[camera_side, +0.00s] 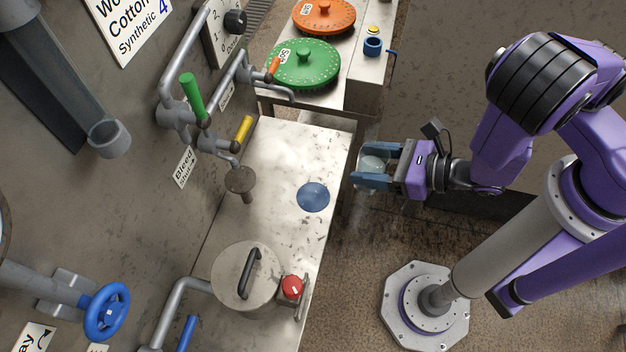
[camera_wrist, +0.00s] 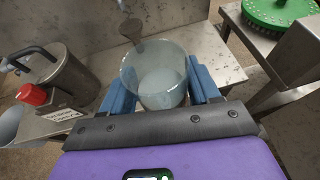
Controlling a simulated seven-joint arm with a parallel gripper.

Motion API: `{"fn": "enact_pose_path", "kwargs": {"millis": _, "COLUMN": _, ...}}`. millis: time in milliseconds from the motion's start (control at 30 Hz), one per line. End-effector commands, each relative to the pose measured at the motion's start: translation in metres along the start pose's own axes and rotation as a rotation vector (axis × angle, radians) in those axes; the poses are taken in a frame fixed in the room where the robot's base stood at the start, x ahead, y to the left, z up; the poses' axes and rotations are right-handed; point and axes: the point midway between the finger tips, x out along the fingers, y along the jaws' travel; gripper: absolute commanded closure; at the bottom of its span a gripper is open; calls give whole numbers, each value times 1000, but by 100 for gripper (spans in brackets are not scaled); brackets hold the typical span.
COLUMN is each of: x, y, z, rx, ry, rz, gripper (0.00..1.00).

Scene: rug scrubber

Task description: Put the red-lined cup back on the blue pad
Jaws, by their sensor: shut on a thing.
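My gripper (camera_side: 361,165) is shut on a clear glass cup (camera_side: 373,163), held in the air just off the right edge of the metal bench. In the wrist view the cup (camera_wrist: 155,77) sits between the two blue fingers (camera_wrist: 160,88), its open rim facing up. Its lower part looks pale and cloudy; I cannot make out a red line on it. The round blue pad (camera_side: 313,197) lies bare on the bench, to the left of and below the gripper in the side view. The pad is hidden in the wrist view.
A lidded metal pot (camera_side: 244,278) and red button (camera_side: 291,287) stand at the bench's near end. A drain-like spout (camera_side: 240,181) overhangs left of the pad. Green (camera_side: 304,65) and orange (camera_side: 324,14) discs lie beyond the bench. Bench around the pad is clear.

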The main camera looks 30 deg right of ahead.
Motion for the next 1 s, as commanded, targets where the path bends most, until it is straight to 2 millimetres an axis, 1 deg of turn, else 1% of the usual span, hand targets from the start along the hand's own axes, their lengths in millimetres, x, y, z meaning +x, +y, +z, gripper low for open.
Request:
{"fn": "enact_pose_path", "kwargs": {"millis": 267, "x": 18, "y": 2, "z": -1, "rx": 0, "ry": 0, "rz": -1, "gripper": 82}}
{"fn": "enact_pose_path", "kwargs": {"millis": 500, "x": 69, "y": 6, "z": -1, "rx": 8, "ry": -5, "rz": -5, "gripper": 82}}
{"fn": "enact_pose_path", "kwargs": {"millis": 700, "x": 104, "y": 9, "z": -21, "rx": 3, "ry": -2, "rz": -3, "gripper": 82}}
{"fn": "enact_pose_path", "kwargs": {"millis": 833, "x": 120, "y": 11, "z": -30, "rx": 2, "ry": -1, "rz": -2, "gripper": 82}}
{"fn": "enact_pose_path", "kwargs": {"millis": 1000, "x": 129, "y": 12, "z": -34, "rx": 1, "ry": -1, "rz": -1, "gripper": 82}}
